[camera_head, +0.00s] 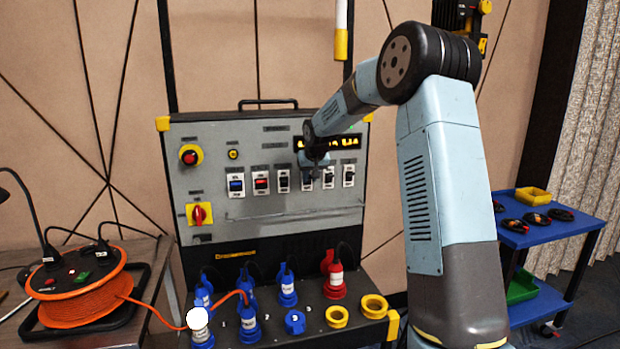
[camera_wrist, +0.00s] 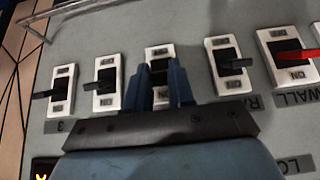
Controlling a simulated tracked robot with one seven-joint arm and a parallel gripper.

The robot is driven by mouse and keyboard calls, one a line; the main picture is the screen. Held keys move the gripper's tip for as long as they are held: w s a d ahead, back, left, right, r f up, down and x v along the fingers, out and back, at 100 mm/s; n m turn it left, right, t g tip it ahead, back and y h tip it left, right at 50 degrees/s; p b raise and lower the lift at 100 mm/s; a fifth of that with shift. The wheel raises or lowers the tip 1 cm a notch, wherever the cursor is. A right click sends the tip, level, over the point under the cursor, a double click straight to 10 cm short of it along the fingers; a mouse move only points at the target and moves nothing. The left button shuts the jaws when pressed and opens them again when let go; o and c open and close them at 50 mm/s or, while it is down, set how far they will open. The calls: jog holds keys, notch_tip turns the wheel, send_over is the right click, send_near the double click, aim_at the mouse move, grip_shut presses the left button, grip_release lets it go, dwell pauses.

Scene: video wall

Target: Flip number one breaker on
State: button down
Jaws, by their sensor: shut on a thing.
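The grey breaker panel (camera_head: 215,150) stands upright with a row of switches in white frames. In the wrist view, turned upside down, the label 3 is under the leftmost breaker (camera_wrist: 61,92). Two places to its right is the middle breaker (camera_wrist: 160,53), which by that order appears to be number one; its own number is hidden. My gripper (camera_wrist: 161,82) is at this breaker, its two blue fingers either side of the dark lever, shut on it. The fingers cover most of the lever, so its position is unclear. In the head view my gripper (camera_head: 314,168) partly covers the breaker.
Neighbouring breakers sit close on both sides, including a black one (camera_wrist: 230,65) and a red one (camera_wrist: 291,55). Blue and red plugs (camera_head: 333,278) stand on the ledge below. An orange cable reel (camera_head: 75,290) is at left, a blue cart (camera_head: 555,230) at right.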

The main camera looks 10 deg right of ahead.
dwell(0.3)
jog(key=c, duration=1)
grip_release()
jog(key=shift+o, duration=0.2)
jog(key=v, duration=1.3)
jog(key=shift+s+r, duration=0.15)
jog(key=shift+r, duration=0.05)
